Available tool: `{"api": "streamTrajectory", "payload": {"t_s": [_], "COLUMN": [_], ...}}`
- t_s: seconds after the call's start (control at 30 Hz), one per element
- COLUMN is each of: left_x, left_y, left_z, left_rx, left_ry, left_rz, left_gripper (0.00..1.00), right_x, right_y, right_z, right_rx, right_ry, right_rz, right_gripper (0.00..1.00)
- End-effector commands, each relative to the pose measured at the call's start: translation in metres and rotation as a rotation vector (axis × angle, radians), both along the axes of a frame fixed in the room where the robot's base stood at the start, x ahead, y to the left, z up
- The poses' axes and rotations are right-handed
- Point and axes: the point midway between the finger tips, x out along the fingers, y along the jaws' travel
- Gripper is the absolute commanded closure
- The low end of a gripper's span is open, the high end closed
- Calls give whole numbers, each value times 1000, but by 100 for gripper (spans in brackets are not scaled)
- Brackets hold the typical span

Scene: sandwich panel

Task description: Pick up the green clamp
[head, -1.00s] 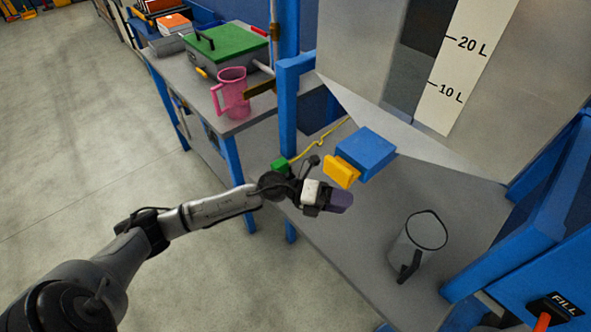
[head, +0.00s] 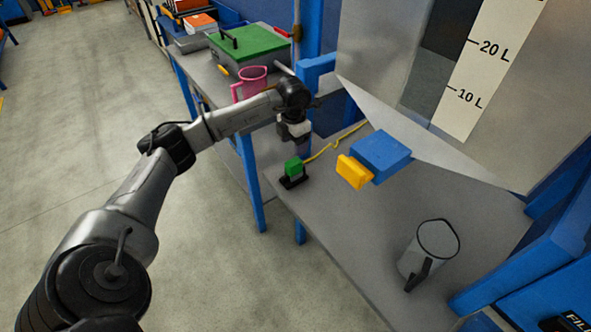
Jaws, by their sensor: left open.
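The green clamp (head: 293,166) is a small green block with a black base. It is at the left end of the grey bench, near the bench edge, with a yellow cord running to it. My left gripper (head: 303,148) points down just above and behind the clamp in the head view. It is open, and its fingers are small and partly hidden by its own body. I see nothing between them, and the clamp looks apart from it. My right gripper is out of view.
A blue block with a yellow front (head: 380,155) lies right of the clamp. A clear jug (head: 430,255) stands farther right on the bench (head: 340,230). A pink jug (head: 252,80) and a green-lidded box (head: 250,45) stand on the table behind. A large hopper (head: 400,120) overhangs the bench.

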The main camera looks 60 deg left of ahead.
Motion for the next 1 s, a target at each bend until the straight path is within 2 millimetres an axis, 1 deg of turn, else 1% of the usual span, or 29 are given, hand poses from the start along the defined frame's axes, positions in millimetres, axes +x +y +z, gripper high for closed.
{"api": "streamTrajectory", "payload": {"t_s": [0.03, 0.2, 0.33, 0.57, 0.67, 0.87, 1.0], "left_x": [0, 0, 0, 0, 0, 0, 0], "left_y": [0, -1, -1, -1, -1, -1, 0], "left_z": [-13, -38, -50, -56, -63, -90, -104], "left_rx": [-1, -2, -3, -2, -2, -4, -3], "left_ry": [2, 1, 0, -2, -1, 0, -1], "left_rz": [-1, -1, -1, -1, -1, -3, -1], "left_gripper": [34, 34, 34, 34, 34, 34, 34], "right_x": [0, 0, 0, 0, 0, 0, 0], "right_y": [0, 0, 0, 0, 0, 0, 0], "right_z": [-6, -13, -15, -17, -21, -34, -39], "right_rx": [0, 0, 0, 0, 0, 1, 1], "right_ry": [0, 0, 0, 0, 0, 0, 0], "right_rz": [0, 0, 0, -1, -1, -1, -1], "right_gripper": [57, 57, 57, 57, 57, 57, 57]}}
